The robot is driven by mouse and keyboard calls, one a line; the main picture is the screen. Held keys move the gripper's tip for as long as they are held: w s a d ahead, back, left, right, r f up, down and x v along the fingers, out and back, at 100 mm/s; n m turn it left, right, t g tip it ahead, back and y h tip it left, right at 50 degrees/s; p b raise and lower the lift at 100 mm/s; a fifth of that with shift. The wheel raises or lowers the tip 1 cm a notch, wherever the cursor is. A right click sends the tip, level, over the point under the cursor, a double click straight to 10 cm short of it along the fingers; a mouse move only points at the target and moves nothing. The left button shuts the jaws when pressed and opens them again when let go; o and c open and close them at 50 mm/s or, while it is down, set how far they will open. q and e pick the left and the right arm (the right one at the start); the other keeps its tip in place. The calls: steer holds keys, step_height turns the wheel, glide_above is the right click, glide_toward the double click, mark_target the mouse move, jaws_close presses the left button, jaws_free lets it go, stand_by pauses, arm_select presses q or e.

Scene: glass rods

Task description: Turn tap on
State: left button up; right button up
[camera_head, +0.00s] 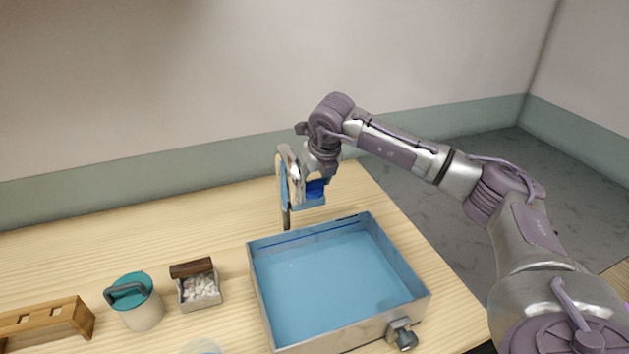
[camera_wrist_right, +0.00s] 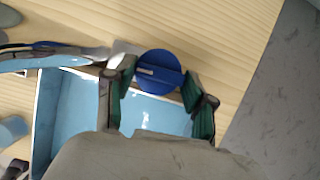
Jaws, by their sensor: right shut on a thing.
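The tap (camera_head: 285,190) stands on the wooden table at the far side of the blue basin, with its curved spout above the basin. Its round blue knob (camera_head: 316,188) faces my right gripper. In the right wrist view the knob (camera_wrist_right: 158,66) sits between the green fingertips of my right gripper (camera_wrist_right: 159,80), which is shut on it. The spout (camera_wrist_right: 60,58) shows to the left there. In the head view my right wrist partly covers the knob. I see no water at the spout. My left gripper is not in view.
The blue basin (camera_head: 257,290) has a grey valve (camera_head: 401,334) at its front right. To its left are a small box of white pieces (camera_head: 201,301), a teal-lidded jar (camera_head: 142,313) and a wooden rack (camera_head: 60,318). The table's back left is clear.

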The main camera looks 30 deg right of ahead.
steer(key=n+y+b, duration=0.1)
steer(key=n, duration=0.2)
steer(key=shift+d, duration=0.15)
steer(key=n+y, duration=0.1)
steer(key=n, duration=0.2)
steer(key=shift+d+n+y+b, duration=0.1)
steer(key=shift+n+y+b, duration=0.2)
steer(key=shift+b, duration=0.05)
steer(key=n+y, duration=0.1)
steer(key=n, duration=0.1)
steer(key=n+g+p, duration=0.1)
steer(key=n, duration=0.2)
steer(key=shift+w+d+r+n+g+y, duration=0.15)
steer(key=shift+n+g+y, duration=0.15)
steer(key=shift+y, duration=0.1)
steer(key=shift+w+n+g+y, duration=0.15)
steer(key=shift+n+g, duration=0.25)
steer(key=shift+n, duration=0.85)
steer(key=shift+n+g+y, duration=0.25)
steer(key=shift+n+g, duration=0.15)
steer(key=shift+n, duration=0.85)
steer(key=o, duration=1.2)
steer(key=shift+c, duration=0.2)
